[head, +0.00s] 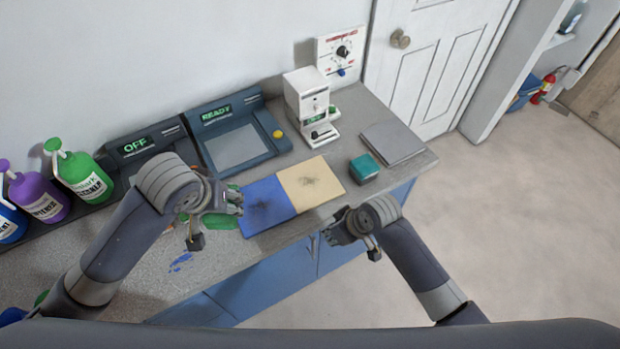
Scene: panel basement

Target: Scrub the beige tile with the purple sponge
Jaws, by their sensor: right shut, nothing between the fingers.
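The beige tile (322,178) lies flat on the counter with a dark smudge in its middle. It is side by side with a blue tile (272,210), which also has a dark smudge. I see no purple sponge. A teal block (364,167), perhaps a sponge, lies to the right of the beige tile. My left gripper (236,203) is at the left edge of the blue tile, above a partly hidden green thing (220,221); its fingers are too unclear to tell open or shut. My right gripper (331,236) is shut and empty near the counter's front edge, below the beige tile.
Devices reading READY (232,137) and OFF (140,150) stand along the wall, with a white machine (309,105) to their right. Green (83,174) and purple (40,198) bottles stand at left. A grey slab (392,142) lies at right. Blue marks (180,262) show on the counter.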

